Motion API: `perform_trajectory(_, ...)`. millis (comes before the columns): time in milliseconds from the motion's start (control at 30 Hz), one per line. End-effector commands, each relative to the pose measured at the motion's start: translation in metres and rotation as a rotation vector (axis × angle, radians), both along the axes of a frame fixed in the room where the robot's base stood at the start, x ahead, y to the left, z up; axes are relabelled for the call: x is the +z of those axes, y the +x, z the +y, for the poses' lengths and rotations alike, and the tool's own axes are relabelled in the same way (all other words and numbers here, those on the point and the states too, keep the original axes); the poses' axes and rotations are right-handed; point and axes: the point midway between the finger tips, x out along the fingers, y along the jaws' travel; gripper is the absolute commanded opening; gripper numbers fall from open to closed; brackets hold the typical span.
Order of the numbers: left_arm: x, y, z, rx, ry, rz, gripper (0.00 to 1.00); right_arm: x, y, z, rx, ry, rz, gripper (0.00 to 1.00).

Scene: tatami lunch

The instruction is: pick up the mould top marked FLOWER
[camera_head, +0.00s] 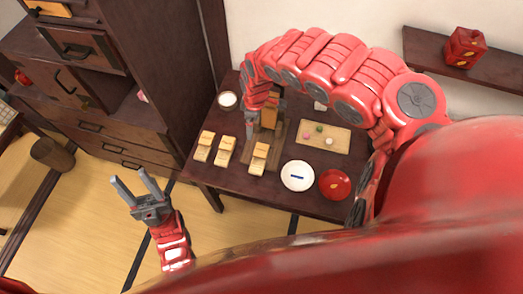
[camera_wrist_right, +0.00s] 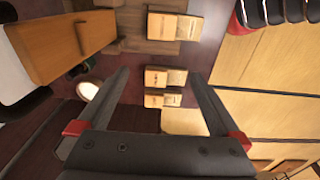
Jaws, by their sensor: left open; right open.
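Three pale two-part wooden moulds lie along the table's front left: a left one (camera_head: 204,147), a middle one (camera_head: 226,150) and a right one (camera_head: 260,158). In the right wrist view they show as one larger mould (camera_wrist_right: 174,26) and two smaller ones, (camera_wrist_right: 165,77) and (camera_wrist_right: 163,98). Their markings are too small to read, so I cannot tell which top says FLOWER. My right gripper (camera_head: 264,112) is open above the table behind the moulds, its fingers (camera_wrist_right: 160,85) empty. My left gripper (camera_head: 130,178) is open and empty over the floor, left of the table.
A brown wooden block (camera_wrist_right: 62,45) stands close to my right gripper. A white cup (camera_head: 228,99) is at the back left. A sweets board (camera_head: 337,135), a white plate (camera_head: 297,176) and a red plate (camera_head: 334,184) lie to the right. Drawers (camera_head: 110,145) stand left.

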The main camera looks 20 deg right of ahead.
Motion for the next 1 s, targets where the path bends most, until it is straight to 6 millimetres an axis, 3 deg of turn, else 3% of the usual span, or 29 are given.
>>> perform_trajectory(33, -0.001, 0.000, 0.000, 0.000, 0.000, 0.000, 0.50, 0.000, -0.009, -0.013, 0.003, -0.029, 0.027, 1.00)
perform_trajectory(133, -0.008, 0.000, 0.000, 0.000, 0.000, 0.000, 0.50, -0.010, -0.018, -0.023, 0.004, -0.048, 0.054, 1.00)
perform_trajectory(567, -0.080, 0.000, 0.000, 0.000, 0.000, 0.000, 0.50, -0.108, -0.017, -0.018, 0.002, -0.038, 0.050, 1.00)
perform_trajectory(1000, -0.074, 0.000, 0.000, 0.000, 0.000, 0.000, 0.50, -0.135, -0.013, -0.016, 0.005, -0.041, 0.050, 1.00)
